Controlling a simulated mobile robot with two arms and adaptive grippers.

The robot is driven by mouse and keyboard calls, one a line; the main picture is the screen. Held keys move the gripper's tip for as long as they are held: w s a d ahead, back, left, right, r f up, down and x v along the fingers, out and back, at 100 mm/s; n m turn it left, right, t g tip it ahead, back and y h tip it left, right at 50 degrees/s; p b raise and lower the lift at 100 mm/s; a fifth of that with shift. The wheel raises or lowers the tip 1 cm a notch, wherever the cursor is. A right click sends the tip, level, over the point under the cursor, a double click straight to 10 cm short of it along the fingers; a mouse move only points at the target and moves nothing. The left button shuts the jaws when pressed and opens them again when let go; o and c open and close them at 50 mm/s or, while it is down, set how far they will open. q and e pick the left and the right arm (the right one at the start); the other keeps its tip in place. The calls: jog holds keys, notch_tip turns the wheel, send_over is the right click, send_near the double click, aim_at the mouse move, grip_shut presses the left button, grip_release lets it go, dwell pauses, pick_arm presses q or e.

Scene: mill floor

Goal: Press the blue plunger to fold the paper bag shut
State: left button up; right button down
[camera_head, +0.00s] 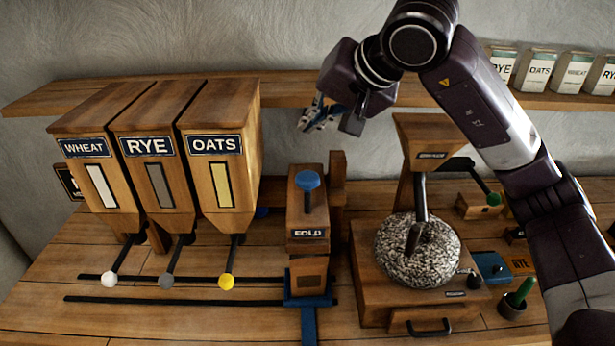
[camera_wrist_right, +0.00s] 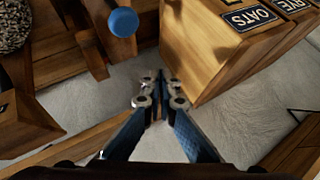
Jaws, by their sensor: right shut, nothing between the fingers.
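The blue plunger (camera_head: 307,180) is a round knob standing raised on top of the wooden box marked FOLD (camera_head: 308,213). In the right wrist view the plunger (camera_wrist_right: 123,22) is near the top edge, left of the fingers. A brown shape that looks like the paper bag (camera_head: 309,281) sits below the FOLD sign in a blue holder (camera_head: 309,301); its top is hidden. My right gripper (camera_head: 312,122) is shut and empty, above and behind the plunger, not touching it. Its fingertips (camera_wrist_right: 160,90) meet in the right wrist view. My left gripper is not in view.
Wooden hoppers marked WHEAT (camera_head: 83,148), RYE (camera_head: 148,146) and OATS (camera_head: 215,145) stand left of the FOLD box. A millstone (camera_head: 417,250) under a wooden funnel (camera_head: 431,135) stands to its right. A wall shelf (camera_head: 290,92) runs behind, close to my right gripper.

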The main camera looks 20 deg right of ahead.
aim_at(312, 179)
notch_tip(312, 179, down, 8)
jog(key=b, duration=0.5)
jog(key=shift+r, duration=0.15)
dwell(0.3)
jog(key=shift+b, duration=0.3)
dwell(0.5)
jog(key=shift+f+b, duration=0.35)
jog(key=shift+f, duration=0.05)
jog(key=shift+f+b, duration=1.85)
jog(key=shift+f, duration=0.35)
dwell(1.4)
jog(key=shift+r, duration=0.2)
jog(key=shift+r+p, duration=1.75)
jog(key=shift+r, duration=0.65)
